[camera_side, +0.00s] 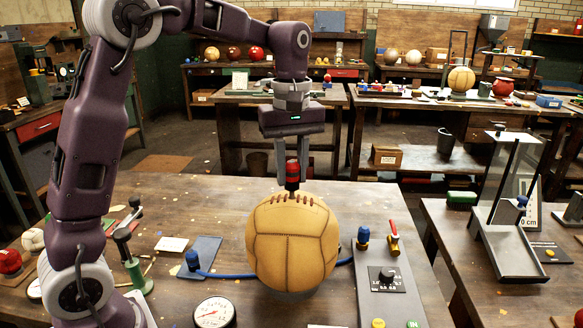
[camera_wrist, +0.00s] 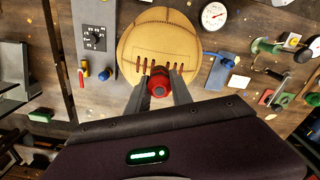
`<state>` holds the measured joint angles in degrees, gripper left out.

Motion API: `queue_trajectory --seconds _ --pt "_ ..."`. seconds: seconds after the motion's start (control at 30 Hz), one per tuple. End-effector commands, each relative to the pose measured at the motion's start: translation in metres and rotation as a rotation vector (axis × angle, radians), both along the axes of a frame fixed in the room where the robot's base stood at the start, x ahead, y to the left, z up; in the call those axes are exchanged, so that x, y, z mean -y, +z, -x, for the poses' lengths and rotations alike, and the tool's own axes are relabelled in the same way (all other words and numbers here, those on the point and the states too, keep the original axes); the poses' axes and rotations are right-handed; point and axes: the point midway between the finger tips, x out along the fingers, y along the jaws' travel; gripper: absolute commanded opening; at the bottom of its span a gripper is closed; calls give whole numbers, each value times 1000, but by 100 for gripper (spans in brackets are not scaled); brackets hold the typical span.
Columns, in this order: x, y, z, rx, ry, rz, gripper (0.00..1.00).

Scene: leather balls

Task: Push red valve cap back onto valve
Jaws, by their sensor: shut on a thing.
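The red valve cap (camera_side: 292,168) is held upright between the fingers of my gripper (camera_side: 293,165), just over the lacing at the top of the tan leather ball (camera_side: 292,245). A dark part shows below the cap against the ball's top; I cannot tell whether it is the valve or part of the cap. The valve itself is not clearly visible.
A blue hose (camera_side: 225,275) runs behind or under the ball to a grey control panel (camera_side: 390,285) on the right, with a dial and a red lever. A round gauge (camera_side: 214,313) lies at the front. A green-based hand tool (camera_side: 137,275) stands at the left. The table behind the ball is mostly clear.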

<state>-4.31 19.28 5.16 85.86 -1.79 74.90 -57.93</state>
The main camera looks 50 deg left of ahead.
Motion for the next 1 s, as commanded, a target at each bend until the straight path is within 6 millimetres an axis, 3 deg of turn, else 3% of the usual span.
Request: queue_trajectory --seconds 1.0 --pt "0 -11 0 0 0 0 0"
